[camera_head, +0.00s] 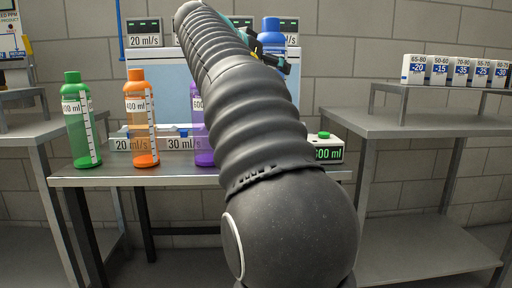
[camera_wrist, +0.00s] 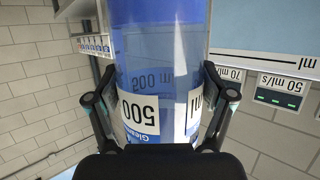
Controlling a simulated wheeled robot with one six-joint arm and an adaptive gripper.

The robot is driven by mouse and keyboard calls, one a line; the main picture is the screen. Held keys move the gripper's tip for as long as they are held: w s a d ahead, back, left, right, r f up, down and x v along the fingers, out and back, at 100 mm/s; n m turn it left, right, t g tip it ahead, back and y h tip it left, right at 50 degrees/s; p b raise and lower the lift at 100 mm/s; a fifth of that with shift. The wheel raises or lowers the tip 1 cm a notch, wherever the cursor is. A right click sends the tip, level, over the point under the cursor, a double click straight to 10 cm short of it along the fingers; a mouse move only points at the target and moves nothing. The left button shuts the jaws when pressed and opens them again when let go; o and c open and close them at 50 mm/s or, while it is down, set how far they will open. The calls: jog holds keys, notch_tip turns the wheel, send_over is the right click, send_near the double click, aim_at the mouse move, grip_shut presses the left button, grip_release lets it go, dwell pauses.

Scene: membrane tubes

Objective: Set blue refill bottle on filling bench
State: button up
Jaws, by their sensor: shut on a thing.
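My gripper (camera_wrist: 158,95) is shut on the blue refill bottle (camera_wrist: 160,45), with one finger on each side of it. The bottle is translucent blue, with a white label that reads 500 ml and appears upside down in the wrist view. In the head view the top of the blue bottle (camera_head: 271,33) shows above my arm, in front of the back panel. My arm hides its lower part and most of the gripper. The bench (camera_head: 120,176) in the middle has a grey metal top and stands below the bottle; my arm covers its centre right.
A green bottle (camera_head: 80,125), an orange bottle (camera_head: 141,120) and a partly hidden purple bottle (camera_head: 202,140) stand on the bench. A display box reading 600 ml (camera_head: 328,152) is at its right. A side table (camera_head: 400,122) at right has a raised shelf of small boxes (camera_head: 455,71).

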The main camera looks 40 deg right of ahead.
jog(key=w+d+f+b, duration=0.1)
jog(key=w+d+f, duration=0.6)
jog(key=f, duration=0.3)
jog(key=shift+w+f, duration=0.35)
jog(key=shift+w, duration=0.5)
jog(key=shift+d+f+b, duration=0.1)
jog(key=shift+b, duration=0.25)
jog(key=o, duration=1.7)
jog(key=shift+f, duration=0.1)
jog(key=v, duration=1.2)
